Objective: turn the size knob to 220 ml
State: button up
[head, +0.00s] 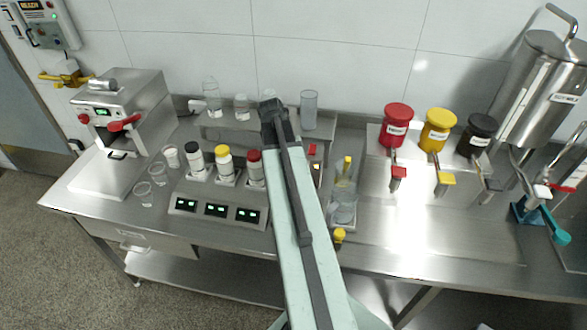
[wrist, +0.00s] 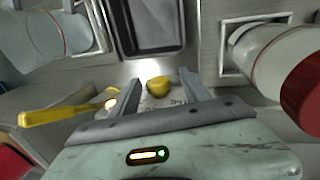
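A small yellow knob (wrist: 158,86) shows in the wrist view on a pale panel with small, partly hidden dark lettering. My gripper (wrist: 157,76) is open, with one grey finger on each side of the knob in the picture. Gaps show between the knob and both fingers, so it is not gripped. I cannot tell how far beyond the fingertips it lies. The knob's setting is too small to read. In the head view my arm covers the panel area, and my fingers are hidden.
In the wrist view, a yellow lever (wrist: 62,112) lies left, a dark tray (wrist: 150,25) lies beyond, and a red-capped jar (wrist: 268,55) stands close right. The head view shows a three-display unit (head: 216,208) left of my arm and a glass beaker (head: 343,205) right.

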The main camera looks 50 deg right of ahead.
jog(key=shift+d, duration=0.15)
jog(key=d+p+v, duration=0.1)
jog(key=p+v, duration=0.6)
jog(key=shift+a+r, duration=0.35)
jog(key=shift+a, duration=0.2)
